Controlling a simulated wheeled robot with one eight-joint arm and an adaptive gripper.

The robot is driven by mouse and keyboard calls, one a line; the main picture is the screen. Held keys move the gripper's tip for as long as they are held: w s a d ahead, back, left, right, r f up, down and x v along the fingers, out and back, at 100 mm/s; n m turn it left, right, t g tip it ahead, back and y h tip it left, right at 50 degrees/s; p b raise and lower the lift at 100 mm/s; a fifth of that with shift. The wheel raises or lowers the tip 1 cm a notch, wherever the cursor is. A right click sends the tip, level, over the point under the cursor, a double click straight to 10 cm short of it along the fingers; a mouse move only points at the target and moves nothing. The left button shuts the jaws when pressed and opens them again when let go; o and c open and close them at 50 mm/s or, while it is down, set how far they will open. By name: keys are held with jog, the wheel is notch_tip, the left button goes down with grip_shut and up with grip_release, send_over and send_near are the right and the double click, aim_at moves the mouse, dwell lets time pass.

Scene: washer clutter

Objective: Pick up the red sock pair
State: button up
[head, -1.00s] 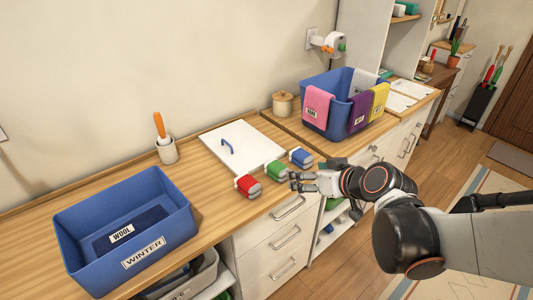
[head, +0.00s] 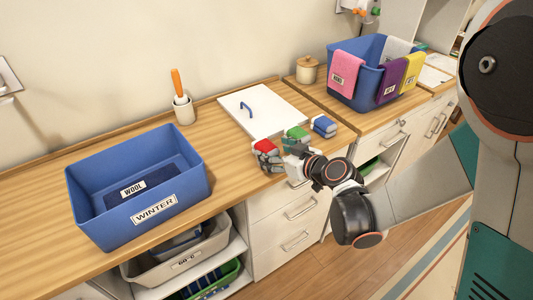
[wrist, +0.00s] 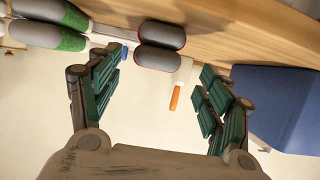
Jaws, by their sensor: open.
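The red sock pair (head: 266,146) lies folded on the wooden counter near its front edge, with my gripper (head: 270,160) right at its front side. Its two grey rounded ends (wrist: 160,46) show at the top of the wrist view, lined up with the gap between my fingers. My gripper (wrist: 160,92) is open, with nothing held between its fingers. I cannot tell whether a finger touches the sock pair. The green sock pair (head: 296,134) lies just right of the red one, and it also shows at upper left in the wrist view (wrist: 60,38). The blue sock pair (head: 323,125) lies further right.
A blue bin labelled WINTER (head: 190,213) stands on the left of the counter. A white lid with a blue handle (head: 262,110) lies behind the socks. A cup with an orange-handled tool (head: 184,112) stands behind. Another blue bin with draped cloths (head: 360,90) stands at right.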

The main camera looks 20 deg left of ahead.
aim_at(264, 147)
jog(key=shift+w+a+f, duration=0.25)
jog(key=shift+w+a, duration=0.1)
jog(key=shift+a, duration=0.2)
jog(key=x, duration=0.1)
jog(key=b+x, duration=0.1)
jog(key=x, duration=0.1)
jog(key=b+x, duration=0.1)
jog(key=shift+w+d+f, duration=0.1)
jog(key=shift+w+f, duration=0.2)
jog(key=shift+f, duration=0.05)
jog(key=shift+w+a+f+b, duration=0.1)
jog(key=shift+w+a+b, duration=0.15)
jog(key=shift+a+b, duration=0.1)
jog(key=shift+c, duration=0.6)
jog(key=c, duration=1.1)
